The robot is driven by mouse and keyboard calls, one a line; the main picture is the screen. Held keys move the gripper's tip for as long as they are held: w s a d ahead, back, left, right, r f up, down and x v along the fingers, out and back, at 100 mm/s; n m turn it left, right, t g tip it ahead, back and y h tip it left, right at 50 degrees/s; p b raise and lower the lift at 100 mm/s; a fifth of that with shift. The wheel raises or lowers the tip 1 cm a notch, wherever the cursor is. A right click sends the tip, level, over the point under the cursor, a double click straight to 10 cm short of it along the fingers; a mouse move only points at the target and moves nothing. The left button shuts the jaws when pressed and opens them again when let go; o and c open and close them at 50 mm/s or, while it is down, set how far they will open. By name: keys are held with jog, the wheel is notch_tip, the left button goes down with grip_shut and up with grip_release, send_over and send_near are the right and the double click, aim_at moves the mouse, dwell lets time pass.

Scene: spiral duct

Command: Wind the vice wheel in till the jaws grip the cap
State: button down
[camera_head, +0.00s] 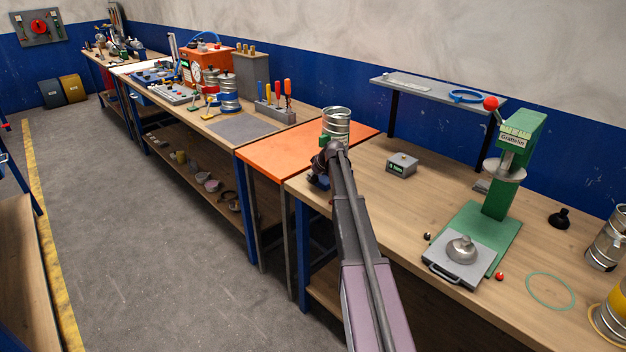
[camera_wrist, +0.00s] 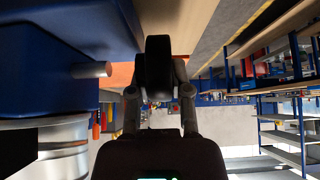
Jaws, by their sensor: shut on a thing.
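My gripper (camera_wrist: 159,76) is shut on the black vice wheel (camera_wrist: 158,62), with one finger on each side of its rim. The blue vice body (camera_wrist: 40,65) fills the upper left of the wrist view, with a grey rod (camera_wrist: 91,70) beside the wheel. A ribbed silver cap (camera_head: 336,122) stands upright at the vice in the head view. Its silver side also shows at the lower left of the wrist view (camera_wrist: 65,148). My arm hides most of the vice in the head view. I cannot tell whether the jaws touch the cap.
An orange bench top (camera_head: 280,152) lies left of the vice. A small grey box (camera_head: 401,165) and a green press (camera_head: 500,195) stand on the wooden bench to the right. A screwdriver rack (camera_head: 275,110) is farther back. The floor aisle (camera_head: 140,220) on the left is clear.

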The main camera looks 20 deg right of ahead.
jog(key=shift+s+f+t+b, duration=0.15)
jog(key=shift+f+t+b, duration=0.05)
jog(key=shift+t+b, duration=0.35)
jog(key=shift+r+t+y, duration=0.2)
jog(key=shift+t+y, duration=0.05)
jog(key=shift+y, duration=0.05)
jog(key=c, duration=0.6)
grip_release()
jog(key=shift+o, duration=0.2)
